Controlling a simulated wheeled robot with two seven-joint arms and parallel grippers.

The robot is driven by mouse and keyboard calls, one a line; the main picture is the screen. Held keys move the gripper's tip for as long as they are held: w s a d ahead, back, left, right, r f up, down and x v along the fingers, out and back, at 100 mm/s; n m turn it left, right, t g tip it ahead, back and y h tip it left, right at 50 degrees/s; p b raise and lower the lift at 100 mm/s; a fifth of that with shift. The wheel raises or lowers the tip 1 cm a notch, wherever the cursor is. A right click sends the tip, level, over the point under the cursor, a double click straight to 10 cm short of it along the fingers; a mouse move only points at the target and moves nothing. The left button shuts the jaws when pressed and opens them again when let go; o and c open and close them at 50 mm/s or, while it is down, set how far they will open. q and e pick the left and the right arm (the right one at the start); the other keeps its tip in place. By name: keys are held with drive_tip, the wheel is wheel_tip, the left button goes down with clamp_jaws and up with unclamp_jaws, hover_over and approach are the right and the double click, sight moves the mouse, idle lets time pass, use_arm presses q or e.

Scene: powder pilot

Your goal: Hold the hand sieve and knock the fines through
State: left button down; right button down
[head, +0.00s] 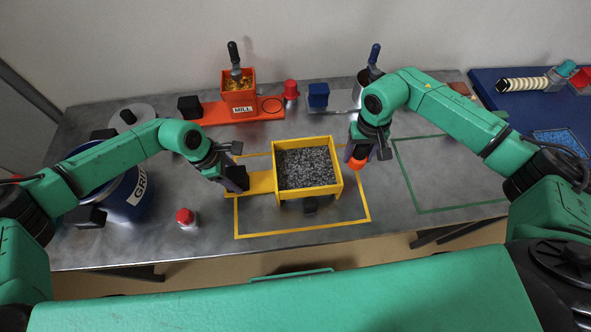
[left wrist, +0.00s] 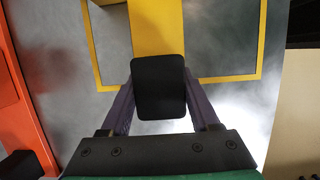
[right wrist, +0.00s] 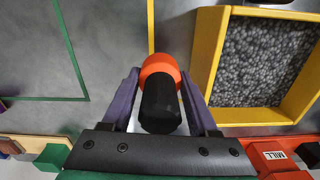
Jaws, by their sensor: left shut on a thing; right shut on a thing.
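The yellow square hand sieve (head: 312,192), full of grey granules (head: 306,167), is over the yellow-outlined area in the head view. Its flat yellow handle (head: 262,184) points left and ends in a black grip (left wrist: 160,85). My left gripper (head: 236,181) is shut on that grip. My right gripper (head: 369,150) is shut on the black handle (right wrist: 160,108) of a small orange-headed mallet (head: 357,163). The orange head is just right of the sieve's right wall, with a narrow gap in the right wrist view. The underside of the sieve is hidden.
A dark object (head: 310,206) shows below the sieve's front edge. A red-capped weight-like piece (head: 186,217) stands front left, near a blue drum (head: 128,205). An orange mill (head: 238,97) stands behind. The green-outlined area (head: 450,175) at right is clear.

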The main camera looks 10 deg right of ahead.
idle(0.3)
drive_tip(key=a, duration=0.2)
drive_tip(key=shift+a, duration=0.3)
drive_tip(key=shift+d, duration=1.4)
drive_tip(key=shift+a, duration=0.15)
idle(0.7)
idle(0.7)
idle(0.7)
